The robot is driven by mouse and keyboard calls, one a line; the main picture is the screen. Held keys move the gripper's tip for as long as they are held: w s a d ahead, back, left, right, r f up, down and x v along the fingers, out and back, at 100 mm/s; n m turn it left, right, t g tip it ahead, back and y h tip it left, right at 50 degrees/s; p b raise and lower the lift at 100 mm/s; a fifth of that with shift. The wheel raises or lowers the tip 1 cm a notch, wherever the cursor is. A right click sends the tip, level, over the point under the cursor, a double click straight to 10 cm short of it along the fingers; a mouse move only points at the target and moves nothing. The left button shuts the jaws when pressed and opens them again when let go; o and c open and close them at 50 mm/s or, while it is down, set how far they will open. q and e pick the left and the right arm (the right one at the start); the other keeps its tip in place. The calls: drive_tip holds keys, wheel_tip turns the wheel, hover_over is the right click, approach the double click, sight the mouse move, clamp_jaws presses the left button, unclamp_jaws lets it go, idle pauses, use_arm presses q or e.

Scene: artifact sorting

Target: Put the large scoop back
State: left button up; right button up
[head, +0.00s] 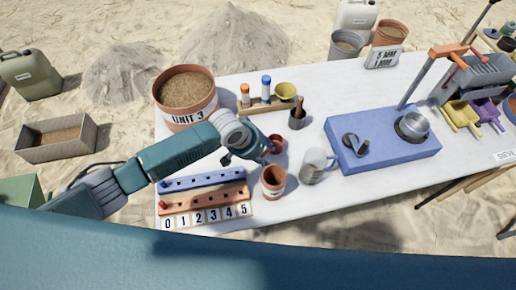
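My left gripper (264,151) points right over the table, left of its middle. A small dark red cup-shaped piece (277,142), which may be a scoop, shows at its fingertips. The fingers are small and partly hidden, so I cannot tell whether they grip it. A yellow scoop (461,115) and a purple scoop (487,112) lie at the right by a grey device. Which one is the large scoop is not clear. My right gripper is not in view.
Close to the gripper are a terracotta pot (273,181), a grey mug (314,166), a dark holder (298,119) and a rack with bottles (268,103). The UNIT 3 bucket (188,114) stands behind my arm.

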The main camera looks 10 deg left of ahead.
use_arm(q)
drive_tip(key=v, duration=1.1)
drive_tip(key=shift+b, duration=0.45)
drive_tip(key=shift+a, duration=0.15)
